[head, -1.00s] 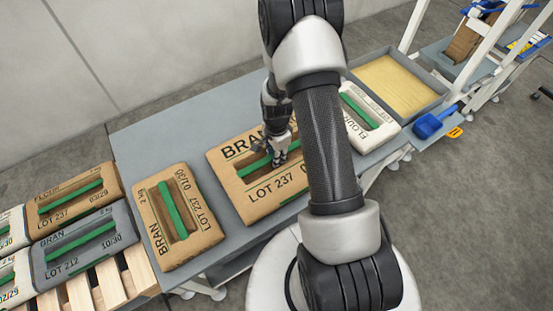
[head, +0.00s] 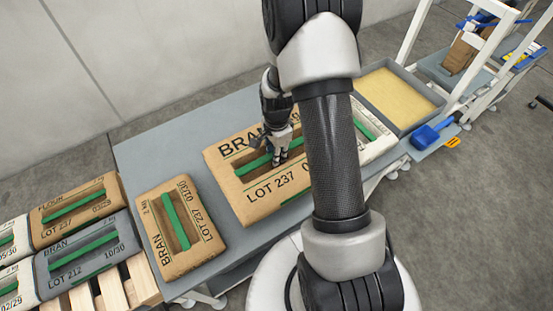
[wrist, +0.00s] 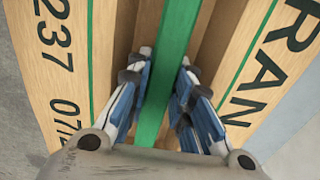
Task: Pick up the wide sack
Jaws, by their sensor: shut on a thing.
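The wide sack (head: 262,203) is tan, marked BRAN and LOT 237, with a green handle strip (head: 254,164) across a recess in its top. It is over the grey table and looks slightly raised, roughly level. My gripper (head: 278,161) is at the handle from above, near the middle of the sack. In the wrist view, the fingers of my gripper (wrist: 166,62) are on both sides of the green handle (wrist: 178,25), shut on it. My arm hides the sack's right end.
A smaller tan BRAN sack (head: 206,235) lies to the left on the grey table (head: 150,145). A white sack (head: 376,150) lies to the right, partly behind my arm. A grey tray (head: 437,88) stands beyond it. Several sacks rest on a wooden pallet (head: 113,292) at far left.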

